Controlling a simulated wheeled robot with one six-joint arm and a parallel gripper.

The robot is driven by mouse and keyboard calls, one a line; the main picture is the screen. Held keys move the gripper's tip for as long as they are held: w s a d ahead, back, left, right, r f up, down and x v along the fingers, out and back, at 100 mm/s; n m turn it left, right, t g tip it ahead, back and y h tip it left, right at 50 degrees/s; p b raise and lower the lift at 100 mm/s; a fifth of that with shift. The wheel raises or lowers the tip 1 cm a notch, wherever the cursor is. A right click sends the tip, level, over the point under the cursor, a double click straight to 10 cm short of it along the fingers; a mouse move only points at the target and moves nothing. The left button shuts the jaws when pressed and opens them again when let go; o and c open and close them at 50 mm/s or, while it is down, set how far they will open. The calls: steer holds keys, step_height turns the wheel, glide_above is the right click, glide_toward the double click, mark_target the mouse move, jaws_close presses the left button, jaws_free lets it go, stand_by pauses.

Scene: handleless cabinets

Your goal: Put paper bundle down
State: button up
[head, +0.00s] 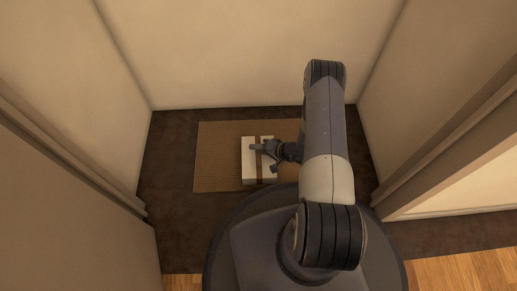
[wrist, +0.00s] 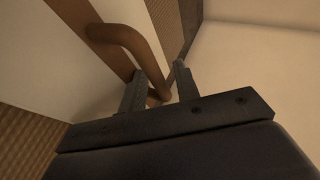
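The paper bundle (head: 249,172) is a white block with a brown band and a brown looped handle. In the head view it is over the tan mat; I cannot tell whether it touches the mat or hangs just above it. My gripper (head: 263,150) reaches it from the right. In the wrist view the bundle's white side (wrist: 60,65) and brown handle (wrist: 130,38) are close. My gripper's fingers (wrist: 160,92) stand either side of the handle's lower end, which fills the gap between them. The bundle's underside is hidden.
The tan woven mat (head: 217,173) lies on a dark floor (head: 172,215) in a narrow alcove. Pale walls (head: 230,50) close it at the back and both sides. Frame edges (head: 440,140) stand at right and left. Some mat shows left of the bundle. Wood floor (head: 465,275) lies in front.

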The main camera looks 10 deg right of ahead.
steer(key=p+v, duration=0.4)
steer(key=v, duration=0.8)
